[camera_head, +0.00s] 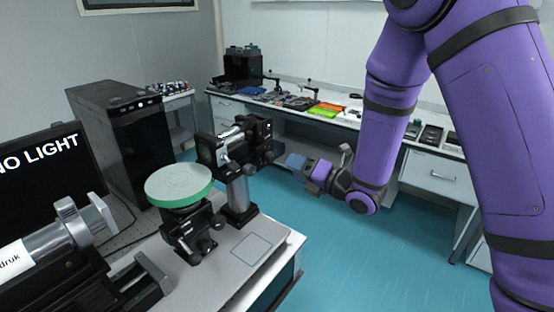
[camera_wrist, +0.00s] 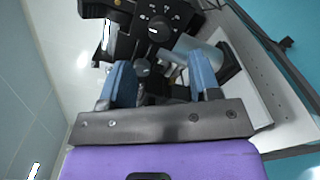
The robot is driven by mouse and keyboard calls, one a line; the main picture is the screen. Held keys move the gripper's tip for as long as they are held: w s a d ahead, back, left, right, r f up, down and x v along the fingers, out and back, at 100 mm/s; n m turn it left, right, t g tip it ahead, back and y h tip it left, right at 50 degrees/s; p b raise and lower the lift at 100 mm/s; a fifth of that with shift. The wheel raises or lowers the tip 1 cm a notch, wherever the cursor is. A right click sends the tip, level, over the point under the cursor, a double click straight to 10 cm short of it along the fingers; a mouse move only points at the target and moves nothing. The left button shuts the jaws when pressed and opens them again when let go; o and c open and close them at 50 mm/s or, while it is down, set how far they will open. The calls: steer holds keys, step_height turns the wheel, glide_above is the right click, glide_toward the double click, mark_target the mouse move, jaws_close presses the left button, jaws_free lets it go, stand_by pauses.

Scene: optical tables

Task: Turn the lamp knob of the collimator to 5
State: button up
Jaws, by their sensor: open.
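A black post-mounted unit (camera_head: 238,145), which looks like the collimator, stands near the right end of the near table. In the wrist view a round black knob (camera_wrist: 159,29) with a white pointer mark sits on its dark housing (camera_wrist: 118,10). Small white marks surround the knob; their numbers are too small to read. My gripper (camera_head: 293,162) is right of the unit in the head view, apart from it. In the wrist view my gripper (camera_wrist: 162,78) is open, its two blue fingers spread and nothing held between them. The knob appears beyond the fingertips, near the top edge.
A green-rimmed disc (camera_head: 178,186) on a black mount stands left of the unit. A silver tube device (camera_head: 68,238) is at the left. A screen (camera_head: 38,165) reads "NO LIGHT". A back bench (camera_head: 335,116) holds tools. Blue floor (camera_head: 350,260) is free right of the near table.

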mark_target(273, 158)
steer(key=x, duration=0.7)
steer(key=shift+w+a, duration=0.1)
steer(key=shift+a, duration=0.05)
steer(key=c, duration=0.9)
